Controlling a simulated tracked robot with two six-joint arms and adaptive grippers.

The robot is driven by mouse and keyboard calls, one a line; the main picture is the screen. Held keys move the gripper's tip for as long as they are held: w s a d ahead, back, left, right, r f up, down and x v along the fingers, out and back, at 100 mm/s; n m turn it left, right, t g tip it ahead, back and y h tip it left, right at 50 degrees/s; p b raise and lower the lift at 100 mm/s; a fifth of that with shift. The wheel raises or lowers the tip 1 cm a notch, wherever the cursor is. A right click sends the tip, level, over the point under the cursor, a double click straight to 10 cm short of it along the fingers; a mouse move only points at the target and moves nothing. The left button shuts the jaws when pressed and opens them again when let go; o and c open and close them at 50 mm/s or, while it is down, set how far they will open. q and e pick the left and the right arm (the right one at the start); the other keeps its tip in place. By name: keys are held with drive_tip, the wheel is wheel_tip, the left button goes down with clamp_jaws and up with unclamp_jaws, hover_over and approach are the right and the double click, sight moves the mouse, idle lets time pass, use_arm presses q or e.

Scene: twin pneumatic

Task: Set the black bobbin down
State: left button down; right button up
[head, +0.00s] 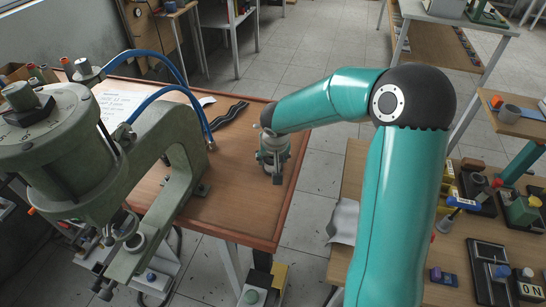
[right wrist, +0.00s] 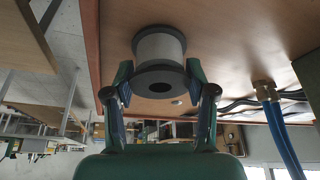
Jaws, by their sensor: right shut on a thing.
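My right gripper (head: 275,168) is over the right part of the brown wooden tabletop (head: 232,199), pointing down. In the right wrist view its two fingers (right wrist: 160,96) are closed on the bobbin (right wrist: 160,48), a spool with dark flanges and a pale grey middle. The fingers grip the flange nearer to the camera. The bobbin's far flange is close to the tabletop; I cannot tell whether it touches. In the head view the gripper hides the bobbin. My left gripper is not in view.
A green pneumatic press (head: 186,140) with blue hoses (head: 174,92) stands on the left of the table. A paper sheet (head: 120,106) and a dark strip (head: 230,115) lie behind. The tabletop's front right is clear. A cluttered bench (head: 452,262) stands at right.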

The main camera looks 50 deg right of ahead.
drive_tip(key=shift+f, duration=0.1)
drive_tip(key=o, duration=0.9)
drive_tip(key=shift+o, duration=0.2)
